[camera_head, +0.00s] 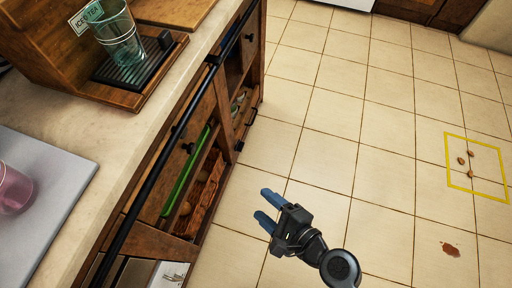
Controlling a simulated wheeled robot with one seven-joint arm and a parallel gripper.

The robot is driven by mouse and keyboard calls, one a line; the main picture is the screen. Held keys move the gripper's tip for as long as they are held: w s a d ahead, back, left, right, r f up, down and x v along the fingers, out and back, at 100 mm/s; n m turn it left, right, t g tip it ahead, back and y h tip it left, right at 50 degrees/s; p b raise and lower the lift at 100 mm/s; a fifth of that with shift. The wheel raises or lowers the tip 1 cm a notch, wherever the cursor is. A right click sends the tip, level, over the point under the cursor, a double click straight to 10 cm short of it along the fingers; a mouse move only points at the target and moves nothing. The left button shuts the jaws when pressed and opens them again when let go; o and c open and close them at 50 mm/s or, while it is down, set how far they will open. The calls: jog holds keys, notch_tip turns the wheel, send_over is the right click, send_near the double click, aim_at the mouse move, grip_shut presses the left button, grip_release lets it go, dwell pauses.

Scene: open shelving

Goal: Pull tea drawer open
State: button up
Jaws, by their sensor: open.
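Wooden drawer fronts run along the cabinet under the counter. A nearer front (172,172) has a dark knob (188,148), and a farther front (254,22) has another knob (249,38). I cannot tell which one is the tea drawer; both look closed. My gripper (262,204) is open and empty, with two blue fingers apart. It is over the floor, right of the cabinet and apart from it, fingers pointing up and left.
A long dark rail (163,150) runs along the counter edge. Below are open shelves with a wooden crate (204,192) and a green strip (186,172). An iced tea stand (46,50) with a glass (120,38) is on the counter. The tiled floor (340,130) is mostly clear; a yellow square (449,160) surrounds several brown bits.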

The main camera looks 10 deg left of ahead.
jog(key=w+a+m+g+y+b, duration=0.1)
jog(key=w+a+g+y+b, duration=0.15)
jog(key=w+a, duration=0.3)
jog(key=g+y+b, duration=0.3)
jog(key=g+y, duration=0.1)
send_near(194, 149)
jog(key=a, duration=0.1)
jog(key=shift+m+t, duration=0.4)
jog(key=shift+t, duration=0.05)
jog(key=a, duration=0.7)
jog(key=shift+w+a+f, duration=0.15)
jog(key=shift+a+f, duration=0.05)
grip_shut()
